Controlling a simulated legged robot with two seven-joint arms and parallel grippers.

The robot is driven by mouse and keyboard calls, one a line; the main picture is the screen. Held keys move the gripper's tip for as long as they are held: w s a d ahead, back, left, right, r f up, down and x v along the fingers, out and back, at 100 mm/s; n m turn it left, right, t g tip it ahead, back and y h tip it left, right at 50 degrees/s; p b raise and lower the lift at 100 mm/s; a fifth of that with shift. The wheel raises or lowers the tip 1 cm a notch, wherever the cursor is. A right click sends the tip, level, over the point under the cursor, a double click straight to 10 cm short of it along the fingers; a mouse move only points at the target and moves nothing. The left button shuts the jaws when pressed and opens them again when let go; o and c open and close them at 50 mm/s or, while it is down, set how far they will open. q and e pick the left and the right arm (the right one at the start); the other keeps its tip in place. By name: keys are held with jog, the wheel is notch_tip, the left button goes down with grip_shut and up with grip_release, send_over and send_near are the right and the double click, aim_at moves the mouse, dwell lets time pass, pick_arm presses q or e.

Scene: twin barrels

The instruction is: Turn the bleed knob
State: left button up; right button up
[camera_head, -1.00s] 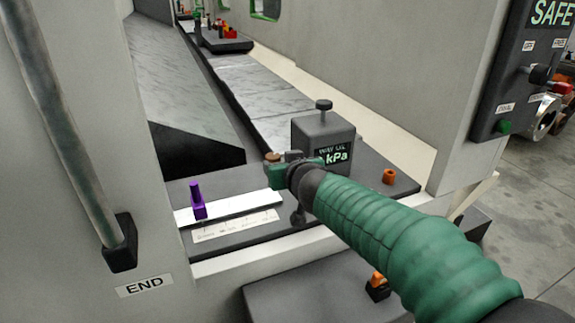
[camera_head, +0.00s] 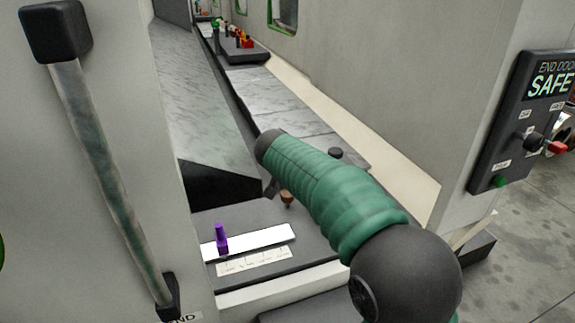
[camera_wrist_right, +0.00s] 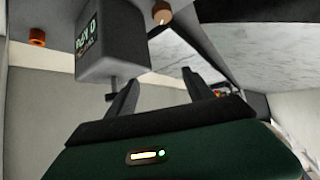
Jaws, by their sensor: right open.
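A dark box with a pressure readout (camera_wrist_right: 110,45) appears upside down in the right wrist view. A black knob on a stem (camera_wrist_right: 114,92) comes off its top; in the head view only the knob's cap (camera_head: 335,153) shows beside my arm, which hides the box. No label marks which knob is the bleed knob. A copper-brown knob (camera_head: 287,197) stands on the dark deck; it also shows in the wrist view (camera_wrist_right: 162,13). My right gripper (camera_wrist_right: 162,78) is open, its fingers apart, with the black knob near the left finger. Contact cannot be told. My left gripper is out of view.
A purple slider (camera_head: 222,240) stands on a white strip at the front. A grey handle bar (camera_head: 110,160) is at left, a "SAFE" panel (camera_head: 520,125) at right. An orange knob (camera_wrist_right: 37,38) shows in the wrist view. A marbled bed runs back.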

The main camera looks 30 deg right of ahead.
jog(key=w+a+r+m+g+y+p, duration=0.2)
jog(key=w+r+g+p, duration=0.1)
jog(key=p, duration=0.4)
jog(key=m+g+y+p, duration=0.1)
jog(key=g+p, duration=0.1)
jog(key=p, duration=0.4)
send_near(287, 194)
jog(key=x, duration=0.9)
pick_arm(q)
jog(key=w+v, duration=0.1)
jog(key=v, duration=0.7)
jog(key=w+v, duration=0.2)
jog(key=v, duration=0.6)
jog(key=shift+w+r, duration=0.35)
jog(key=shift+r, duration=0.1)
pick_arm(e)
jog(key=shift+r, duration=0.1)
grip_shut()
